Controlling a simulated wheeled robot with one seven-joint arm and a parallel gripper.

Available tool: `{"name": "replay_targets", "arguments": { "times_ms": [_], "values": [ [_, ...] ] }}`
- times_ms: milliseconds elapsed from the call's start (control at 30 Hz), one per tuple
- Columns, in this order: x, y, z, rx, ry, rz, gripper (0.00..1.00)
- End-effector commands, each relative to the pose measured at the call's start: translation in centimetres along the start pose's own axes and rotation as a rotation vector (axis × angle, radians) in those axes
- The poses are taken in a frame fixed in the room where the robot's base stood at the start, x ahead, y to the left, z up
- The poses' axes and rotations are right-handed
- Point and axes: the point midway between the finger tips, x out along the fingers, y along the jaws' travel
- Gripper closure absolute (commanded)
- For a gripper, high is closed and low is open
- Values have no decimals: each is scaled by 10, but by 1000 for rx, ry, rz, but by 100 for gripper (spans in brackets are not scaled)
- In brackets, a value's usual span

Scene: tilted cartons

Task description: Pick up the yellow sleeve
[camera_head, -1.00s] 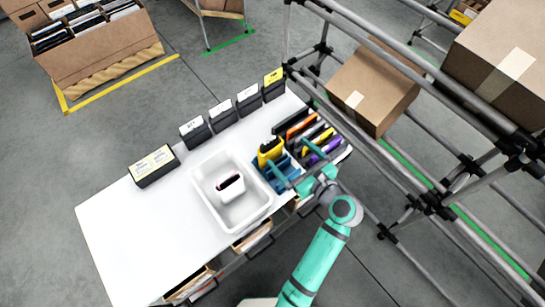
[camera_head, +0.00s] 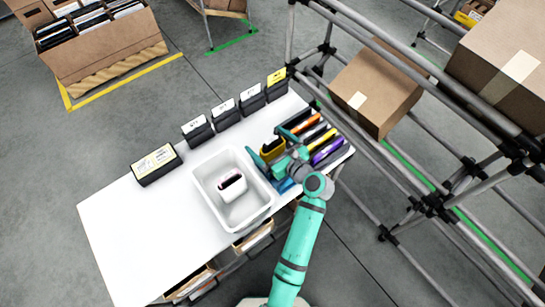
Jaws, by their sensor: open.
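A yellow sleeve (camera_head: 273,152) with a dark top stands at the right end of the white table, in or beside a blue holder (camera_head: 286,184). My gripper (camera_head: 272,147) is open above and around it, with one teal finger to its left and the other to its upper right. I cannot tell whether the fingers touch it. The gripper hides part of the sleeve and most of the blue holder. A second, thinner yellow item (camera_head: 315,134) stands in the rack of coloured sleeves to the right, between an orange sleeve (camera_head: 304,123) and a purple one (camera_head: 327,151).
A white tub (camera_head: 206,193) with a small white container (camera_head: 232,186) stands left of the gripper. Several black labelled boxes line the table's back edge. A pipe rack with cartons (camera_head: 374,88) rises on the right. The table's left part is clear.

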Motion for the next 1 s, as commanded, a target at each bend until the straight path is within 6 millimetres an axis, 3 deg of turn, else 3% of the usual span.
{"name": "replay_targets", "arguments": {
  "times_ms": [333, 567, 600, 867, 1000],
  "values": [
    [10, 0, 0, -1, 0, -1, 3],
    [9, 0, 0, -1, 0, -1, 56],
    [9, 0, 1, -2, -1, -1, 59],
    [8, 0, 4, -3, -1, -1, 59],
    [4, 0, 20, -6, -2, 0, 59]
  ]
}}
